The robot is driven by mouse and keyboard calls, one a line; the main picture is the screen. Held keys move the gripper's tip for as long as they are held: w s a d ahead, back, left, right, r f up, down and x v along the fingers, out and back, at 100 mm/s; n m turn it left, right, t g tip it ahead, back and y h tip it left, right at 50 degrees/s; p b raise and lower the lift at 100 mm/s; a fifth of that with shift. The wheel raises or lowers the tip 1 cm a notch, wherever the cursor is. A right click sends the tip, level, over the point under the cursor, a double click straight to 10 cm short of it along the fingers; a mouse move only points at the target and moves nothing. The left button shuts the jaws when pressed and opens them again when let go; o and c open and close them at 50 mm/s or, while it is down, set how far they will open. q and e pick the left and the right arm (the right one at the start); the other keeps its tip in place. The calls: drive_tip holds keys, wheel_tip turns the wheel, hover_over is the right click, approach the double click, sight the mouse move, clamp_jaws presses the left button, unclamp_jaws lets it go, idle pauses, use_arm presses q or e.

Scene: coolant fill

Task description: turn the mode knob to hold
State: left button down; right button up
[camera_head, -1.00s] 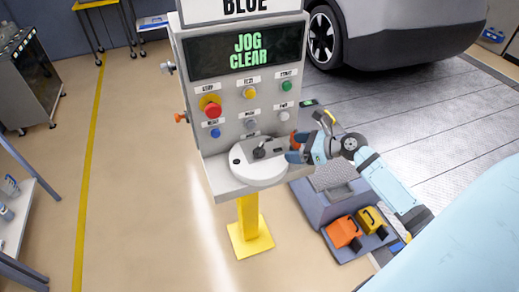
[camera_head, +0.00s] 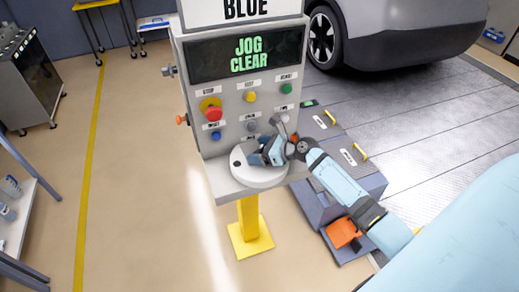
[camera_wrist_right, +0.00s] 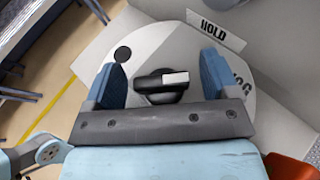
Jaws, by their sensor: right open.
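The mode knob (camera_wrist_right: 162,85) is a black knob with a pale grey bar on top, seen in the right wrist view on its light round plate (camera_wrist_right: 163,38). A HOLD label (camera_wrist_right: 218,34) stands at the plate's upper right, and a partly hidden label is by the right finger. My right gripper (camera_wrist_right: 163,84) is open, with one blue finger on each side of the knob; I cannot tell whether they touch it. In the head view my right gripper (camera_head: 265,152) is over the plate (camera_head: 258,177) and hides the knob. My left gripper is not in view.
The panel (camera_head: 245,100) above the plate carries several coloured buttons and a screen (camera_head: 247,56) reading JOG CLEAR. A grey block with yellow handles (camera_head: 340,165) and an orange item (camera_head: 342,232) are to the right. Open floor (camera_head: 130,200) lies left.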

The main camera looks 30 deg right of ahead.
drive_tip(key=c, duration=1.3)
drive_tip(key=shift+d+n+g+y+b, duration=0.1)
drive_tip(key=shift+n+g+y+b, duration=0.4)
drive_tip(key=shift+n+y, duration=0.3)
drive_tip(key=n+g+y, duration=0.2)
drive_tip(key=shift+n, duration=0.4)
drive_tip(key=o, duration=1.3)
